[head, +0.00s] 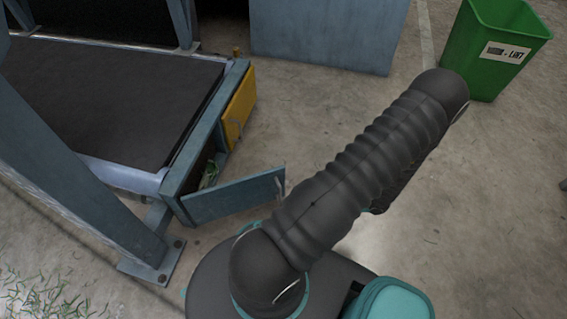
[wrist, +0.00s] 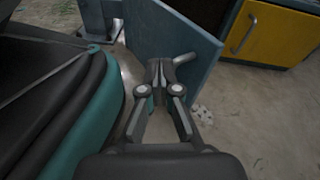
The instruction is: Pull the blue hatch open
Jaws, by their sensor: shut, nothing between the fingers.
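The blue hatch (head: 235,197) stands swung outward from the side of the frame under the dark belt in the head view. A dark opening shows behind it. In the wrist view the blue hatch (wrist: 150,30) stands just beyond my fingers, with its bar handle (wrist: 184,58) close to the right of the fingertips. My gripper (wrist: 160,66) is shut and empty. I cannot tell if the fingertips touch the hatch or the handle. In the head view the gripper is hidden, and only my arm shows.
A yellow hatch (head: 238,108) sits shut beside the opening; its handle shows in the wrist view (wrist: 243,36). A blue-grey post (head: 75,150) stands at left. A green bin (head: 490,50) is at upper right. Concrete floor between hatch and bin is mostly clear.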

